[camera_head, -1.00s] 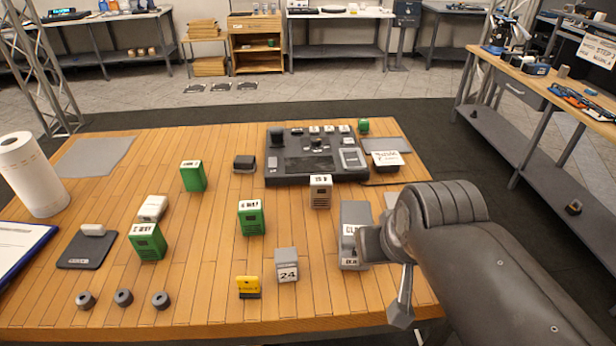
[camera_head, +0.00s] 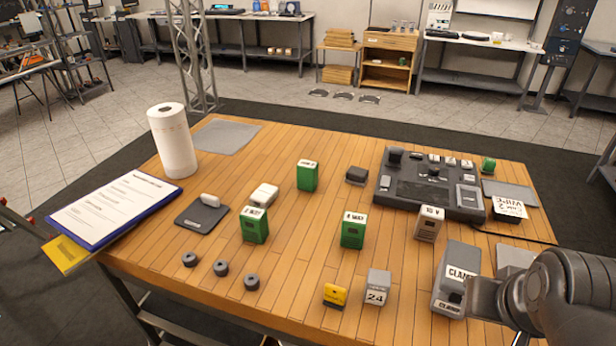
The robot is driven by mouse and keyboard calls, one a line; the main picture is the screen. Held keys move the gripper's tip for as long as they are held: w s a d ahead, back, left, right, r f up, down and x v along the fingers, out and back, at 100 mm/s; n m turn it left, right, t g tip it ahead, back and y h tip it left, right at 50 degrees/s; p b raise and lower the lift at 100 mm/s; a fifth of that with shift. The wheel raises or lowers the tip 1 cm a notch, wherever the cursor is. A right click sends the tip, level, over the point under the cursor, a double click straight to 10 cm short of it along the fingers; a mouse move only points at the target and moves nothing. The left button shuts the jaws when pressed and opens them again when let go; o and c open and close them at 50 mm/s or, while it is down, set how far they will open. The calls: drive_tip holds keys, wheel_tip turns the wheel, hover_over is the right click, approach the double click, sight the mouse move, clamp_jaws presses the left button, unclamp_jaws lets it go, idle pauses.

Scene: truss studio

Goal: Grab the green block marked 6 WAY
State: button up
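Several green blocks stand upright on the wooden table. One green block (camera_head: 353,231) stands in the middle; its white top label seems to end in WAY, but its first character is too small to read surely. Another green block (camera_head: 255,226) stands to its left, and a third (camera_head: 307,176) farther back; their labels are not legible. A small green piece (camera_head: 488,165) sits at the far right. My arm enters at the lower right, and its dark end, my gripper (camera_head: 487,298), is beside the grey CLAMP block, apart from the green blocks. Its fingers are not clearly seen.
A grey CLAMP block (camera_head: 457,278), a grey block marked 24 (camera_head: 376,289), a yellow block (camera_head: 335,295) and a beige block (camera_head: 429,223) stand near the middle block. A dark console (camera_head: 408,195) lies behind. A paper roll (camera_head: 172,141) and clipboard (camera_head: 117,207) are left.

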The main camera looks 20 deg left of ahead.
drive_tip(key=shift+o, duration=0.2)
drive_tip(key=o, duration=0.9)
drive_tip(key=shift+w, duration=0.1)
